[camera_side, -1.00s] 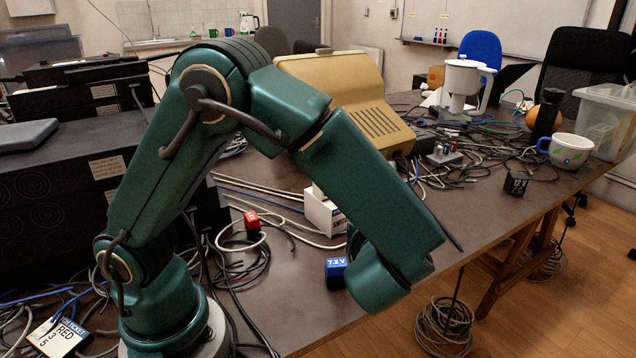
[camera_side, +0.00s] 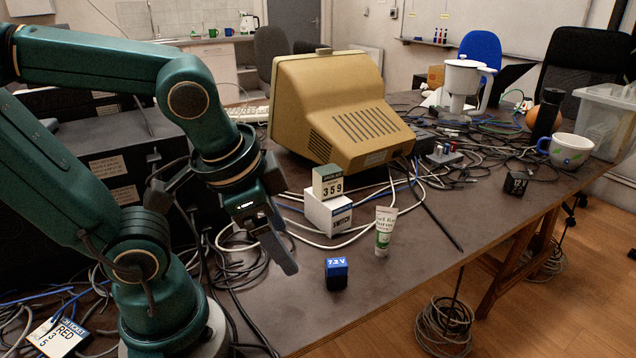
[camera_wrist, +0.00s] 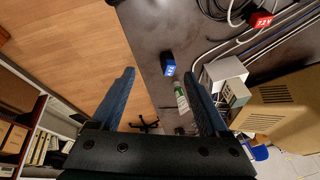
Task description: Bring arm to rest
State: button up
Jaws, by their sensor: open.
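My gripper (camera_side: 226,226) hangs above the table on the left side of the side view, pointing down, with its fingers apart. In the wrist view my gripper (camera_wrist: 170,100) shows two dark blue fingers spread wide with nothing gripped between them. The blue-topped 7.2V block (camera_side: 337,273) stands on the table to the right of the gripper. It also shows in the wrist view (camera_wrist: 168,64). A white and green tube (camera_side: 384,231) stands behind and right of it, and shows between the fingers in the wrist view (camera_wrist: 181,98).
A white switch box (camera_side: 328,217) carries a small grey-green box marked 359 (camera_side: 330,182). Behind it stands a beige monitor (camera_side: 335,110). Loose cables lie around my base and across the table.

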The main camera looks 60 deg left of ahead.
jog(key=n, duration=0.1)
jog(key=d+r+n+t+h, duration=0.1)
jog(key=n, duration=0.1)
jog(key=shift+d, duration=0.15)
dwell(1.1)
